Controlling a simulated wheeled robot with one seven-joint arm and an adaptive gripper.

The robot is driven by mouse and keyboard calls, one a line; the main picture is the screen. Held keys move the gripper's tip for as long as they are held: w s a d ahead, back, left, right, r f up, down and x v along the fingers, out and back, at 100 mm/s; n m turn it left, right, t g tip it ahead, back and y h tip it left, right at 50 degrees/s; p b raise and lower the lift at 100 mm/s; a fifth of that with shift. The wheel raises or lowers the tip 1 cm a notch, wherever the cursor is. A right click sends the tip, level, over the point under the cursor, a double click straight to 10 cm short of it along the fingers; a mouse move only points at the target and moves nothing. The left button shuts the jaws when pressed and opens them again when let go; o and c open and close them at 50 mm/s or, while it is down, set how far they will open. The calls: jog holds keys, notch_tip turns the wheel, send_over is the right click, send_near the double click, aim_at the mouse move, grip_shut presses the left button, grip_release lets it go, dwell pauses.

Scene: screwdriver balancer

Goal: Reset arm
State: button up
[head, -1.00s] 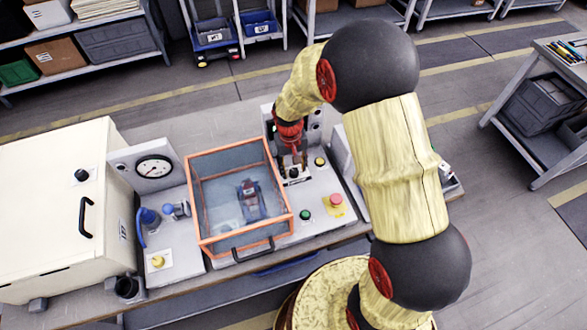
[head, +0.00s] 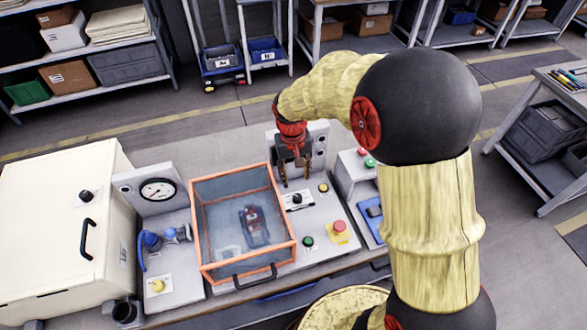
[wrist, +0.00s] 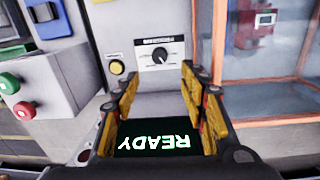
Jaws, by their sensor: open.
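My gripper (head: 294,172) is above the grey control panel, just right of the orange-framed clear box. In the wrist view its two yellow-padded fingers (wrist: 160,105) stand apart with nothing held between them. A dark display reading "READY" (wrist: 158,140) shows between the fingers. A black rotary knob (head: 297,198) and a yellow button (head: 323,188) sit on the panel in front of the gripper. In the wrist view the knob (wrist: 160,56) and the yellow button (wrist: 116,67) are beyond the fingertips.
The orange-framed box (head: 245,270) holds a blue and red device (head: 254,225). A red button (head: 339,227) and a green button (head: 308,242) are on the panel. A cream cabinet (head: 50,220) stands at the left, a gauge (head: 157,190) beside it. Shelves line the back.

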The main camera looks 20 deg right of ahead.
jog(key=s+r+t, duration=0.5)
jog(key=s+r, duration=1.6)
jog(key=s, duration=0.1)
jog(key=shift+d+r+n+t+y, duration=0.2)
jog(key=shift+d+n+t+y, duration=0.1)
jog(key=shift+d+n, duration=0.15)
